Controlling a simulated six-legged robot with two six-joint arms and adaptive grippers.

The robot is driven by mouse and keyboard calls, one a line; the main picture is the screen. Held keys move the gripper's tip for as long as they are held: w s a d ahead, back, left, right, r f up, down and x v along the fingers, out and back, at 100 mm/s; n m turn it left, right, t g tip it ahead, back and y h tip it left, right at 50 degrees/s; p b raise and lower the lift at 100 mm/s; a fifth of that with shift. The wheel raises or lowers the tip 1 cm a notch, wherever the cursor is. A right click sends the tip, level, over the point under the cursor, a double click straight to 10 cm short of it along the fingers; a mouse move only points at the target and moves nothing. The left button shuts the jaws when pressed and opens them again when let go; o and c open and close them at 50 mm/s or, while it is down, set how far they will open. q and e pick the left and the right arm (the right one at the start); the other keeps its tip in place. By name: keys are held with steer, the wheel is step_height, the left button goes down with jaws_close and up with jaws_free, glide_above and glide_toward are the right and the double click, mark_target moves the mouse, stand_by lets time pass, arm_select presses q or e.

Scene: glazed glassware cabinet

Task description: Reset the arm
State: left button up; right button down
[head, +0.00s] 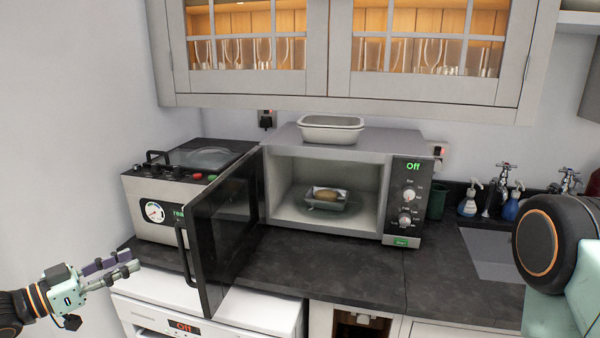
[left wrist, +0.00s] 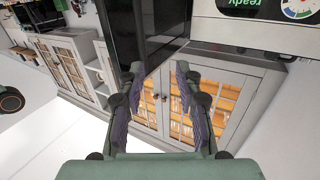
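My left gripper (head: 122,268) is at the lower left in the head view, left of the open microwave door (head: 222,240) and apart from it. In the left wrist view, its two fingers (left wrist: 160,85) stand apart with nothing between them. A dark part of the door also shows there (left wrist: 150,35). The microwave (head: 390,170) stands on the counter, its display reading "Off". Inside it a small dish (head: 328,205) holds a brown, potato-like item (head: 326,194). Part of my right arm shows at the right edge; its gripper is out of view.
An appliance with a gauge (head: 152,211) stands left of the microwave. A white dish (head: 331,130) sits on the microwave. Glazed cabinets (head: 340,45) with glasses hang above. A sink (head: 495,255) and bottles (head: 470,200) are right. The dark counter (head: 350,275) before the microwave is clear.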

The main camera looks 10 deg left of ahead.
arm_select(q)
steer(key=s+d+f+n+g+y+b, duration=0.25)
steer(key=d+f+n+y, duration=0.35)
steer(key=f, duration=0.5)
steer(key=s+d+f+n+g+y+b, duration=0.2)
steer(key=s+d+f+n+b, duration=0.15)
steer(key=d+f, duration=0.55)
steer(key=s+d+f+g+y+b, duration=0.1)
steer(key=s+f+g+b, duration=0.4)
steer(key=s+f, duration=0.6)
steer(key=s+d+f+m+g+y+b, duration=0.1)
steer(key=s+d+f+g+b, duration=0.3)
steer(key=s+f, duration=0.7)
steer(key=s+g+b, duration=0.1)
steer(key=s+b, duration=0.1)
steer(key=s, duration=0.5)
steer(key=shift+s+y, duration=0.15)
steer(key=shift+y, duration=0.15)
steer(key=shift+r+m, duration=0.1)
steer(key=shift+m, duration=0.15)
steer(key=shift+a, duration=0.1)
